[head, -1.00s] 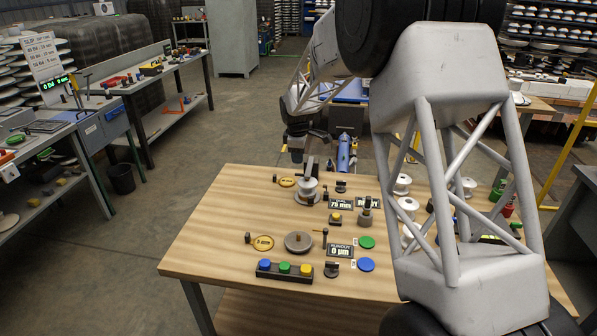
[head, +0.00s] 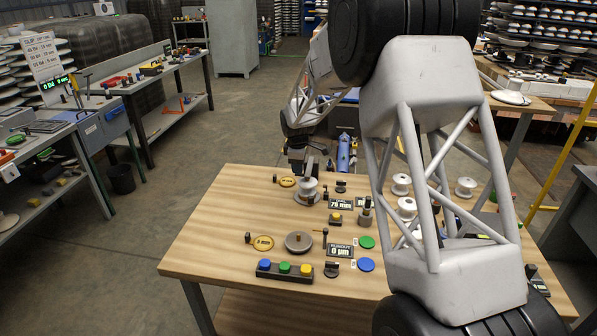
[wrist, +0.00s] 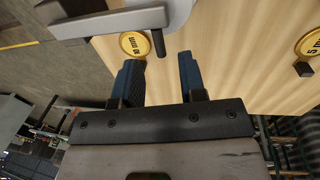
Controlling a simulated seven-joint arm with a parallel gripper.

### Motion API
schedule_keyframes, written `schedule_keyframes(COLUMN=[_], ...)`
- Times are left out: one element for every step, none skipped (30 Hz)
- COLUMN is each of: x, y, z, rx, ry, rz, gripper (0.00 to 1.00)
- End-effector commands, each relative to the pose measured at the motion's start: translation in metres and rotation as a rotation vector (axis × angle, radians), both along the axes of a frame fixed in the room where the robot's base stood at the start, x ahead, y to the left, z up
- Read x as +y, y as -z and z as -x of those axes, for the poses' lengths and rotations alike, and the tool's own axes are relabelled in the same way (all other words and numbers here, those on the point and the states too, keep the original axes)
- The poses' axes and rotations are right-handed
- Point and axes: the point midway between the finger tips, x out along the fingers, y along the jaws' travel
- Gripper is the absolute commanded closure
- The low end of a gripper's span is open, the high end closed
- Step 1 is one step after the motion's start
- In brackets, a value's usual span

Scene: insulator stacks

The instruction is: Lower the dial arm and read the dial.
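My gripper (wrist: 160,80) is open and empty in the wrist view, its two blue-black fingers apart. I cannot tell whether this bar is the dial arm. The runout display (head: 340,251) reads 0 µm. A thin dark post (head: 325,238) stands beside it.
A yellow 10 mm disc (wrist: 135,44) lies near the bar; a yellow 5 mm disc (head: 263,242) lies nearer the front. A button box (head: 285,270), a grey disc (head: 298,241) and white spools (head: 401,184) share the bench. The bench's left front (head: 205,250) is clear.

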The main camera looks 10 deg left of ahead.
Motion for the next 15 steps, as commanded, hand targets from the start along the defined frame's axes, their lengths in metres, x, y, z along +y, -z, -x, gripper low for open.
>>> schedule_keyframes(x=[0.000, 0.000, 0.000, 0.000, 0.000, 0.000, 0.000, 0.000, 0.000, 0.000, 0.000, 0.000, 0.000, 0.000, 0.000], y=[0.007, 0.010, 0.014, 0.016, 0.019, 0.022, 0.024, 0.026, 0.028, 0.029, 0.029, 0.030, 0.030, 0.031, 0.031], z=[-0.001, -0.001, -0.002, -0.003, -0.003, -0.004, -0.004, -0.004, -0.004, -0.004, -0.005, -0.005, -0.005, -0.005, -0.005], rx=[0.002, 0.001, 0.000, 0.000, 0.000, 0.000, 0.000, 0.000, 0.001, 0.001, 0.000, 0.000, 0.000, 0.000, 0.000], ry=[0.000, 0.000, 0.000, 0.000, 0.000, 0.000, 0.000, 0.000, 0.000, 0.000, 0.000, 0.000, 0.000, 0.000, 0.000], rz=[0.001, 0.000, 0.000, 0.000, 0.000, 0.000, 0.000, 0.000, 0.000, 0.000, 0.000, 0.000, 0.000, 0.000, 0.000], gripper=[0.62, 0.62, 0.62, 0.62, 0.62, 0.62, 0.62, 0.62, 0.62, 0.62, 0.62, 0.62, 0.62, 0.62, 0.62])
